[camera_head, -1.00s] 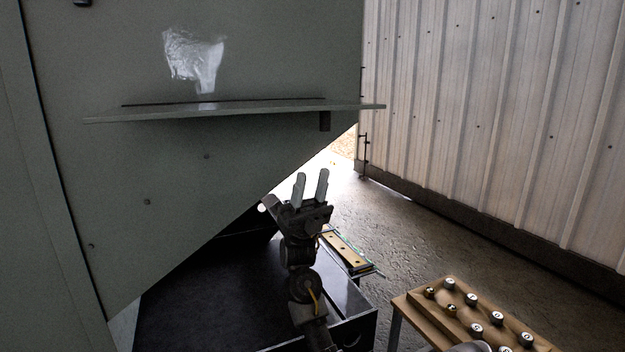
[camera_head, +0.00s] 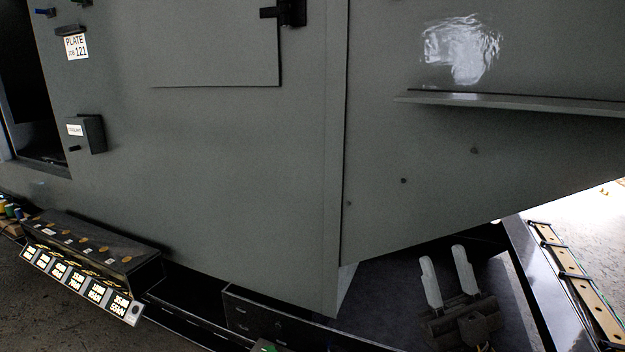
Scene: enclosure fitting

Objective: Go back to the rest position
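My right gripper (camera_head: 447,275) shows at the lower right of the head view, with its two pale fingers pointing up and spread apart. Nothing is between the fingers. It is in front of the lower edge of the large grey enclosure (camera_head: 230,190), over a dark surface, and appears clear of the enclosure. Its arm runs out of the bottom of the picture. My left gripper is not in view.
A dark box with a row of white labels (camera_head: 80,280) stands at the lower left. A ledge (camera_head: 520,103) sticks out from the enclosure at the upper right. A long slotted wooden piece (camera_head: 580,285) lies at the far right. A small dark box (camera_head: 87,134) is on the enclosure's left.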

